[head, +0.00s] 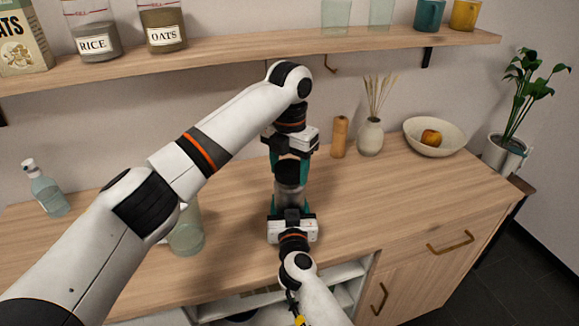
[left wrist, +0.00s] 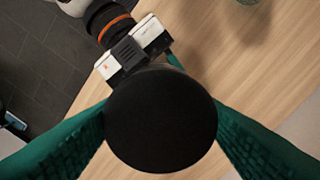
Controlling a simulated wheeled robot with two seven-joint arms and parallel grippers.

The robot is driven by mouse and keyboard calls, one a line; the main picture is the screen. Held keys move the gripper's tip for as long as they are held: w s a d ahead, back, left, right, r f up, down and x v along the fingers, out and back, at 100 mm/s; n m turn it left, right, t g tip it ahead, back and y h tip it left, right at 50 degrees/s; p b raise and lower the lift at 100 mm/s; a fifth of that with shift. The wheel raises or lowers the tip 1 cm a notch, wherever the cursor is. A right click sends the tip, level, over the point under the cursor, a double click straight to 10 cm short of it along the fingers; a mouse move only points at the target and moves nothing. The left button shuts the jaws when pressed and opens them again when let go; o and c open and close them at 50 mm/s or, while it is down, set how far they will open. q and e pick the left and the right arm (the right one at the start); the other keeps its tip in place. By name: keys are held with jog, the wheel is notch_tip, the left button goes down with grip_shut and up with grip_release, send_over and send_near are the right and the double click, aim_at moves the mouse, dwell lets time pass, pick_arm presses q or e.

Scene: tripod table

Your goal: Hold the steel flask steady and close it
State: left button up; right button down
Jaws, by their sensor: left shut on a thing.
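The steel flask (head: 290,197) stands upright on the wooden counter, a grey metal body below a black lid (head: 290,173). My left gripper (head: 290,160) points straight down from above, its green fingers shut on the lid. The lid fills the middle of the left wrist view (left wrist: 162,118) as a black disc between the two fingers and hides the flask. The lid appears to be at the flask's mouth; I cannot tell whether it is seated. My right gripper (head: 291,210) comes from the front edge, its green fingers on both sides of the flask's lower body, apparently gripping it.
A clear glass (head: 187,238) stands behind my left forearm, and a bottle (head: 47,193) stands far left. A wooden mill (head: 339,137), a vase (head: 370,137) and a fruit bowl (head: 434,142) stand back right. A shelf (head: 235,46) runs above. The counter right of the flask is clear.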

pick_arm(q)
jog(key=shift+r+m, duration=0.1)
jog(key=shift+m, duration=0.2)
jog(key=o, duration=1)
jog(key=shift+c, duration=0.2)
jog(key=shift+r, duration=2.2)
jog(key=shift+c, duration=0.4)
